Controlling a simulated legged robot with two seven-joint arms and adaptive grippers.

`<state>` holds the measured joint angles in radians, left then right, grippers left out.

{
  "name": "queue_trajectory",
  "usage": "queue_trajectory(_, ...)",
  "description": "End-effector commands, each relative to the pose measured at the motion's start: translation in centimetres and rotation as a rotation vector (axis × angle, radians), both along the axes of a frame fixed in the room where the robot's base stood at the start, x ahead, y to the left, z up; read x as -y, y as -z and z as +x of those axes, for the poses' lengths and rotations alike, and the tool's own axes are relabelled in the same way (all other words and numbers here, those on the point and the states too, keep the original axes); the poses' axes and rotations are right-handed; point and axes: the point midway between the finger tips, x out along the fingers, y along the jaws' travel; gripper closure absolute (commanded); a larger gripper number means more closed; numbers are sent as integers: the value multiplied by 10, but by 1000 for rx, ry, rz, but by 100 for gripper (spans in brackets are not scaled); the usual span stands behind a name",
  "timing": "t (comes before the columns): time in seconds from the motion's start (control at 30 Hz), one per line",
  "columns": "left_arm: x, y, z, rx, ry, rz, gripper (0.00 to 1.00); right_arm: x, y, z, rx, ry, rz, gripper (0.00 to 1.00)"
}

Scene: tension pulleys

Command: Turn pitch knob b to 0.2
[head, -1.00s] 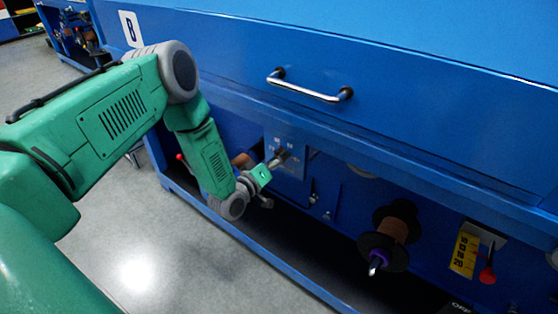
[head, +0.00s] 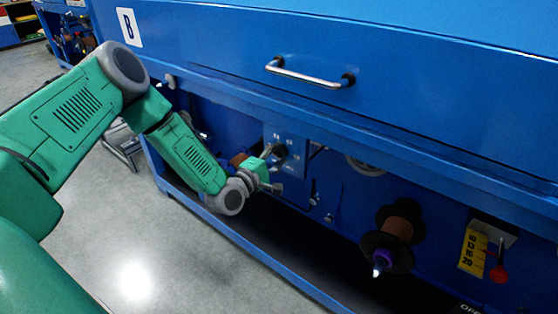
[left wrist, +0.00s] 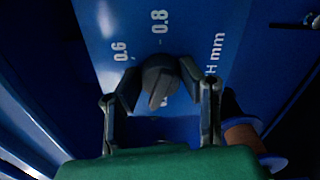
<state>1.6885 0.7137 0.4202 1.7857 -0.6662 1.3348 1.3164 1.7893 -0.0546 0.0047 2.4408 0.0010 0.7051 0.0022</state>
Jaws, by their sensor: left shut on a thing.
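The pitch knob (left wrist: 158,80) is a dark knob on a blue panel marked 0.6, 0.8 and "H mm" in the left wrist view. My left gripper (left wrist: 159,85) has a finger on each side of the knob and is shut on it. The knob's pointer setting is hard to read, and the lower scale marks are partly hidden. In the head view my left gripper (head: 273,162) is at the small blue panel (head: 292,163) under the drawer. My right gripper is not in view.
A blue machine marked B has a drawer handle (head: 310,73) above the panel. To the right are a spool (head: 397,228), a yellow scale (head: 473,250) and a red knob (head: 498,273). A copper-coloured spool (left wrist: 243,138) is beside the gripper. Grey floor is open at left.

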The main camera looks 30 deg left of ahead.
Motion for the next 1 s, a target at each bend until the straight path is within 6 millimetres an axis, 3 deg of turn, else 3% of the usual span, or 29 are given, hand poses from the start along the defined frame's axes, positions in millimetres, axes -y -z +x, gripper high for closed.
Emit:
queue_trajectory(0.43, -5, 5, -1, -28, -11, -277, 95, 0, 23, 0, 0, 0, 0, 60)
queue_trajectory(1.0, -5, 5, -2, -39, -9, -340, 95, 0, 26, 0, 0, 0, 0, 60)
